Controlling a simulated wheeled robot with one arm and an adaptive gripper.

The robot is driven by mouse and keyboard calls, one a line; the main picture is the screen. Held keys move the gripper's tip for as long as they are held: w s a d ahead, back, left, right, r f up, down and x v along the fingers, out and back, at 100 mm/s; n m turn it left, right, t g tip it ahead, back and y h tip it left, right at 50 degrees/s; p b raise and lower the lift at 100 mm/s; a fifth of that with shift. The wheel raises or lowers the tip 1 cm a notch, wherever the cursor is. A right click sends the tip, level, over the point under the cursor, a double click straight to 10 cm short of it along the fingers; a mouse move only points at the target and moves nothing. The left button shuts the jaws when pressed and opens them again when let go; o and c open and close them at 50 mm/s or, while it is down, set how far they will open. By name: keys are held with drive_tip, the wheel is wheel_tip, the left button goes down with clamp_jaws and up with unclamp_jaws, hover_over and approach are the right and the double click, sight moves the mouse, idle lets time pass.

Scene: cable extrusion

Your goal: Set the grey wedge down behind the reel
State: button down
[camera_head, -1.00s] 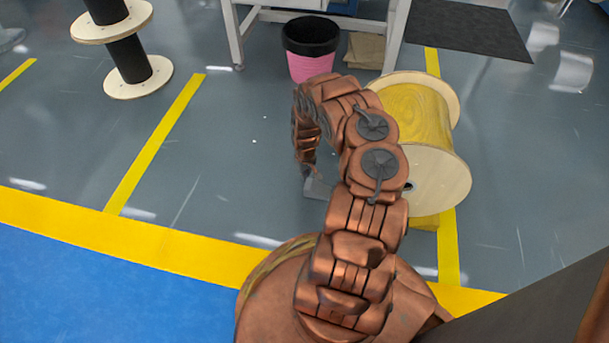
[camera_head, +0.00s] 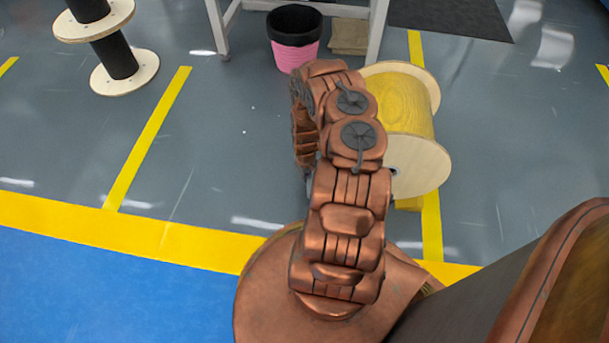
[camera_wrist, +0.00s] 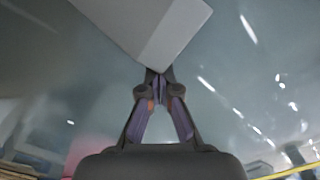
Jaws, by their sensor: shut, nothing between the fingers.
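The grey wedge (camera_wrist: 155,28) is a pale grey block at the top of the wrist view, cut off by the frame edge. My gripper (camera_wrist: 158,78) is shut with nothing between its fingers. Its tips are right at the wedge's near corner; I cannot tell if they touch it. The reel (camera_head: 405,115), wound with yellow cable between pale wooden discs, lies on its side to the right of my arm in the head view. My arm hides part of the reel, most of my gripper and the wedge there.
A yellow block (camera_head: 409,204) sits at the reel's base. Behind are a pink and black bin (camera_head: 295,40), a bench leg (camera_head: 377,30) and a dark mat (camera_head: 450,15). A black spool (camera_head: 113,55) stands far left. Grey floor (camera_head: 230,150) left of my arm is clear.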

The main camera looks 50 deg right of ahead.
drive_tip(key=w, duration=0.2)
drive_tip(key=w+b, duration=0.1)
drive_tip(key=w, duration=0.1)
drive_tip(key=shift+d+f, duration=0.15)
drive_tip(key=shift+d, duration=0.25)
wheel_tip(320, 180, up, 10)
drive_tip(key=p, duration=0.5)
drive_tip(key=shift+p, duration=0.3)
drive_tip(key=shift+s, duration=0.1)
